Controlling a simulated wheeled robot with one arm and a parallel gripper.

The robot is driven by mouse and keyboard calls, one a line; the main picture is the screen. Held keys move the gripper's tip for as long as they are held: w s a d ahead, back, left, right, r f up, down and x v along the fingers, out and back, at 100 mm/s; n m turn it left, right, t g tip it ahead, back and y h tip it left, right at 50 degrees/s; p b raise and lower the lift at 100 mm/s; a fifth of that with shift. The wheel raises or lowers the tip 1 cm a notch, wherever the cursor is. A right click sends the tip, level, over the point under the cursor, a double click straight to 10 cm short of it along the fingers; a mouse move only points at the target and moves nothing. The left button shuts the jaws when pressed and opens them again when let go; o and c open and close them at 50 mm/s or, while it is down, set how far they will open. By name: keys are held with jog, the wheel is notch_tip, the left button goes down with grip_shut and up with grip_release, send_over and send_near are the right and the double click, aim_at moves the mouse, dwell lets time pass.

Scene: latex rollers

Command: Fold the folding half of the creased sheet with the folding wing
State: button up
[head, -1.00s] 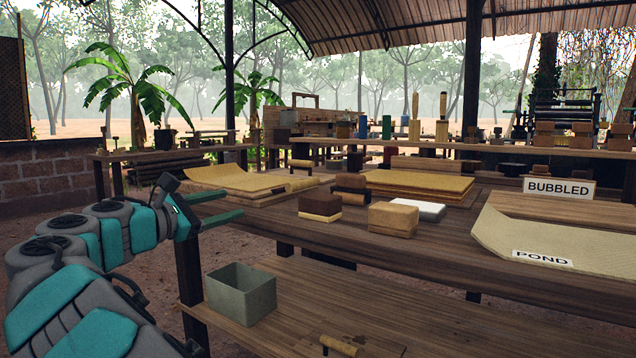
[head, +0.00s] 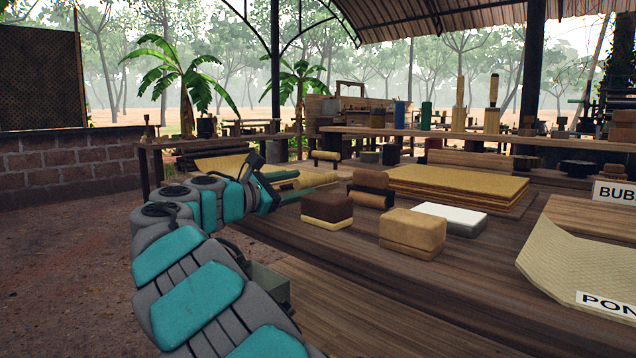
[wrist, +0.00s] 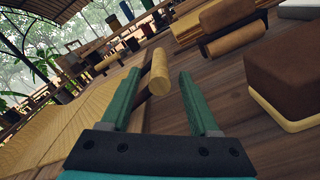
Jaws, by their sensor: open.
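A pale yellow sheet (head: 222,163) lies at the left end of the long table, partly hidden behind my arm; it also fills the lower left of the wrist view (wrist: 55,130). My gripper (head: 322,177) is open and empty, low over the table beside the sheet's right side. In the wrist view a light tan cylinder (wrist: 159,72) shows beyond and between the open fingertips (wrist: 158,76), with no clear contact. I cannot tell whether it is the folding wing's handle. The crease and the folding half are not clear.
A brown-and-cream block (head: 327,210), a tan block (head: 412,231), a dark-backed roller (head: 371,189) and a white slab (head: 450,217) stand right of my gripper. A stack of yellow sheets (head: 455,183) lies behind them. A grey-green bin (head: 272,285) sits below, partly hidden by my arm.

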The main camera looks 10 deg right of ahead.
aim_at(317, 181)
jog(key=x, duration=0.6)
jog(key=shift+w+d+f, duration=0.1)
grip_shut()
dwell(0.4)
dwell(0.9)
